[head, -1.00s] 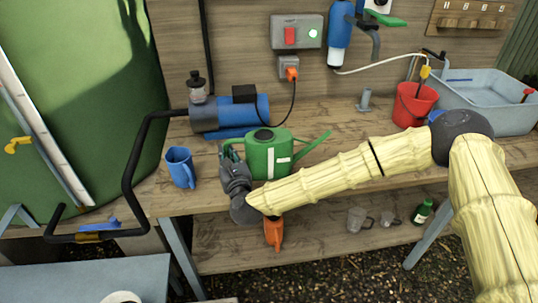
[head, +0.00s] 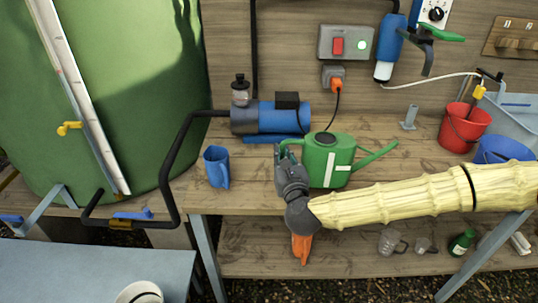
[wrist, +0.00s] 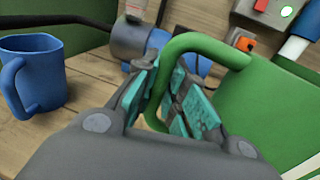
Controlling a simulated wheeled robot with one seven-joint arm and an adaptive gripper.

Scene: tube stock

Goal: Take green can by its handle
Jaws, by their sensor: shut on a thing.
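The green can (head: 328,160) stands on the wooden workbench, its spout pointing right and its handle on the left. My gripper (head: 287,158) is at the can's left side. In the wrist view my gripper (wrist: 180,100) has its teal-padded fingers on either side of the green handle (wrist: 195,45) and is shut on it. The can's body (wrist: 270,105) fills the right of that view. The can's base shows near the bench top; whether it touches is hard to tell.
A blue jug (head: 217,167) stands on the bench left of my gripper. A blue pump (head: 270,116) is behind the can. A red bucket (head: 464,125) and a blue bowl (head: 503,149) are at the right. An orange thing (head: 301,248) shows below the bench edge.

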